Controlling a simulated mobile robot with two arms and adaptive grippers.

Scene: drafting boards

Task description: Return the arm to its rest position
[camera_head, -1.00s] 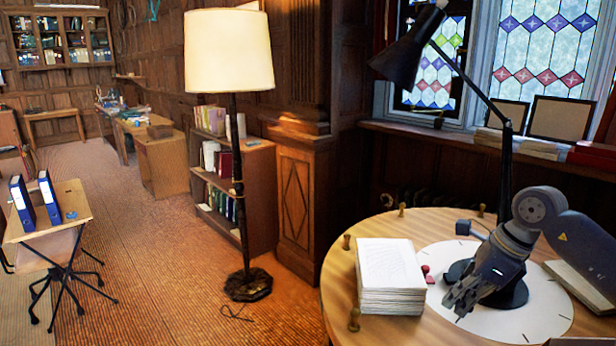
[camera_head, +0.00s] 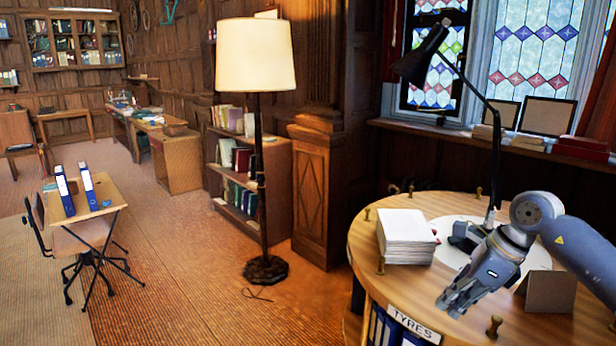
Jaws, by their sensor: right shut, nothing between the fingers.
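My right arm comes in from the right edge, and its grey gripper (camera_head: 457,302) hangs over the front of the round wooden table (camera_head: 405,290). The gripper points down and to the left, is shut, and holds nothing. A stack of white paper (camera_head: 406,238) lies on the table to the left of the gripper and apart from it. The black desk lamp (camera_head: 494,150) stands on the table behind my gripper, its base partly hidden. My left gripper is not in view.
A card (camera_head: 549,292) stands to the right of my gripper. Small wooden pegs (camera_head: 494,325) line the table rim, above a "TYRES" label (camera_head: 414,324). A floor lamp (camera_head: 256,60) and bookshelf (camera_head: 270,200) stand left. The floor (camera_head: 180,270) is open beside a small desk with blue binders (camera_head: 87,190).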

